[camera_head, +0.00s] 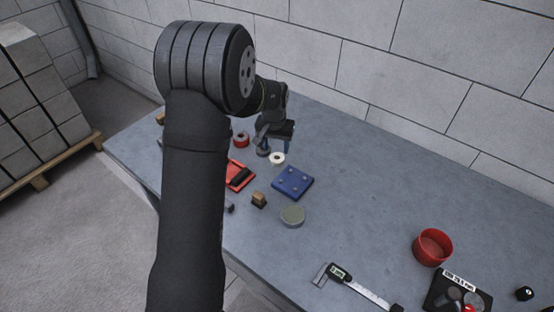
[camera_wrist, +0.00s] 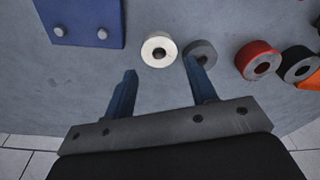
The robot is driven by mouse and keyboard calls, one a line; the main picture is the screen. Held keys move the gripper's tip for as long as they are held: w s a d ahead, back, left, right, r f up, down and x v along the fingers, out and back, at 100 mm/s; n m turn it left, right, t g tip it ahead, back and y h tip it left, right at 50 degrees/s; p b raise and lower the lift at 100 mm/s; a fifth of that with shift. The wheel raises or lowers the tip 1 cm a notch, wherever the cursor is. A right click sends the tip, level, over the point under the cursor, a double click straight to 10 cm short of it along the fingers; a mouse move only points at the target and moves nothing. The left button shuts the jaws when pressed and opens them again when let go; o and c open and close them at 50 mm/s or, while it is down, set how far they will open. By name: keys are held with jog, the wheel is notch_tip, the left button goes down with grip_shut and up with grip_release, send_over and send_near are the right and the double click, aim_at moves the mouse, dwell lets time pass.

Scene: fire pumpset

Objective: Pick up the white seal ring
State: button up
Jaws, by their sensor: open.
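The white seal ring (camera_wrist: 158,49) lies flat on the grey table, with a dark hole in its middle. In the head view the white ring (camera_head: 277,159) sits just in front of my gripper (camera_head: 274,145). In the wrist view my gripper (camera_wrist: 163,85) is open and empty, with two blue fingers. The ring appears beyond the fingertips, between their lines and apart from them. A grey ring (camera_wrist: 200,52) lies right beside the white one, partly hidden by the right finger.
A red ring (camera_wrist: 258,60) and a dark ring (camera_wrist: 298,65) lie to the right in the wrist view. A blue plate (camera_head: 293,182) with studs, a red tray (camera_head: 239,175), a brown block (camera_head: 259,200) and a round grey disc (camera_head: 292,216) are nearby. A red bowl (camera_head: 432,247) stands farther right.

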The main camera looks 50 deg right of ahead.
aim_at(277, 157)
jog(key=f, duration=0.5)
jog(key=shift+d+f, duration=0.3)
jog(key=shift+d, duration=0.05)
jog(key=c, duration=0.7)
